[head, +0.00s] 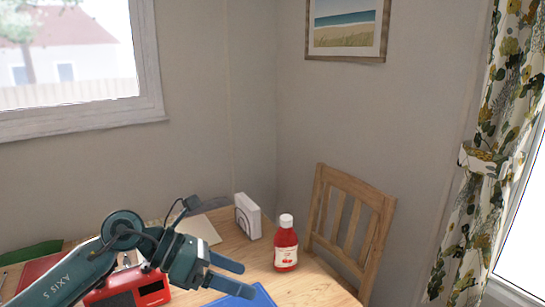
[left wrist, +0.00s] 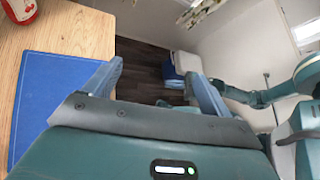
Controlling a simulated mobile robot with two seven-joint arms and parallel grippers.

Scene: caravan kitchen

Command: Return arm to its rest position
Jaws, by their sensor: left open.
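My left gripper (head: 249,280) is at the lower middle of the head view, over the wooden table (head: 318,290). Its two blue-grey fingers are apart, with nothing between them. In the left wrist view the fingers (left wrist: 155,75) are also spread, with dark floor showing between them. The left arm comes in from the lower left.
A red bottle (head: 286,246) with a white cap stands beyond the gripper, near a white box (head: 247,216). A blue mat (head: 245,299) lies below the gripper. A red device (head: 150,288) is behind the arm. A wooden chair (head: 350,222) stands at the far side.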

